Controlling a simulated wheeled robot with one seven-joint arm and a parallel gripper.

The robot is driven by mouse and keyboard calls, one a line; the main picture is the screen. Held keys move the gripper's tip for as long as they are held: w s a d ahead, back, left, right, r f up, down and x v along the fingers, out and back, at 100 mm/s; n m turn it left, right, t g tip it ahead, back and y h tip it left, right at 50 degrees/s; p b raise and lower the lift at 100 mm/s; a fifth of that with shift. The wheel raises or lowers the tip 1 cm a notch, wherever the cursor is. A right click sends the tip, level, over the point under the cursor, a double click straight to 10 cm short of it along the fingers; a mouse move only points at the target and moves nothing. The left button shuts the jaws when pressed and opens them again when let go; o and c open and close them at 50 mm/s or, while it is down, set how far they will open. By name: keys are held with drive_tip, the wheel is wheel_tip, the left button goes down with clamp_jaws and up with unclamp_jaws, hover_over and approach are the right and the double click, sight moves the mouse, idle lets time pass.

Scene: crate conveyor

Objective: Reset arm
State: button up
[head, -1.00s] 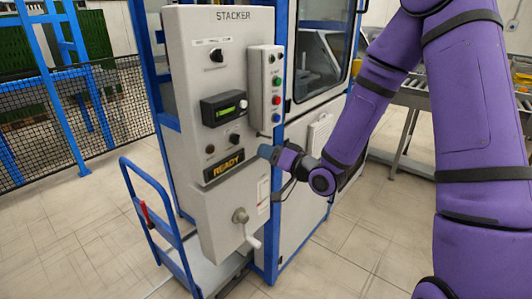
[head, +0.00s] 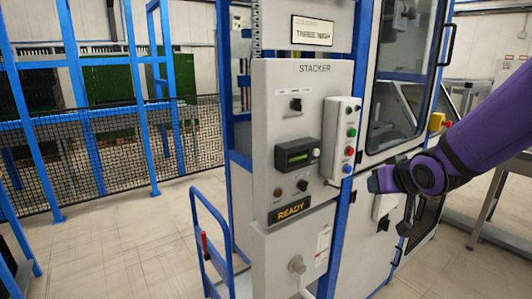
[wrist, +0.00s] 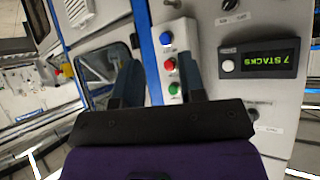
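My purple arm reaches in from the right in the head view. My gripper (head: 373,184) is in front of the machine, just right of the stacker panel (head: 268,150) and its button box (head: 343,138). It looks small there. In the wrist view the two dark fingers of my gripper (wrist: 162,82) stand apart with nothing between them. The button box (wrist: 170,55), with blue, red and green buttons, shows behind that gap. Whether a finger touches it I cannot tell. The display (wrist: 262,58) to its right reads "7 STACKS".
A mesh fence (head: 120,140) runs behind. A conveyor frame (head: 485,200) is at the right.

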drive_tip(key=s+d+r+g, duration=0.1)
drive_tip(key=s+r, duration=0.3)
drive_tip(key=s, duration=0.8)
drive_tip(key=s+d+r+m+g+h, duration=0.1)
drive_tip(key=s+r+g, duration=0.3)
drive_tip(key=s, duration=0.9)
drive_tip(key=shift+d+r+g, duration=0.3)
drive_tip(key=shift+d+r, duration=0.05)
drive_tip(key=shift+d, duration=0.35)
drive_tip(key=shift+d, duration=0.1)
